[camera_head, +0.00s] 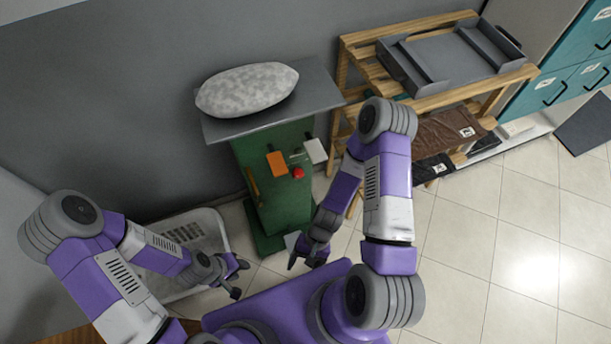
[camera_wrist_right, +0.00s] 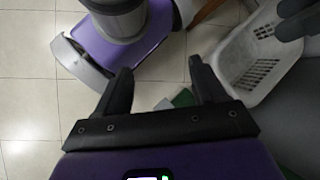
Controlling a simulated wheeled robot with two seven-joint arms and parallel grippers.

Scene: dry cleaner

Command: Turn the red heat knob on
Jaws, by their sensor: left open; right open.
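The red heat knob (camera_head: 298,173) sits on the front of a green press cabinet (camera_head: 290,212) in the head view, between an orange plate (camera_head: 277,163) and a white plate (camera_head: 315,151). My right gripper (camera_head: 303,262) is open and empty, low in front of the cabinet and below the knob, apart from it. In the right wrist view its two fingers (camera_wrist_right: 162,88) are spread with nothing between them, and the knob does not show. My left gripper (camera_head: 240,279) is open, over the right side of a white basket, away from the knob.
A grey board (camera_head: 225,130) with a pale padded form (camera_head: 247,89) tops the cabinet. The white basket (camera_head: 212,222) stands left of the cabinet and also shows in the right wrist view (camera_wrist_right: 236,50). A wooden rack (camera_head: 352,62) stands at right. The tiled floor (camera_head: 510,230) at right is clear.

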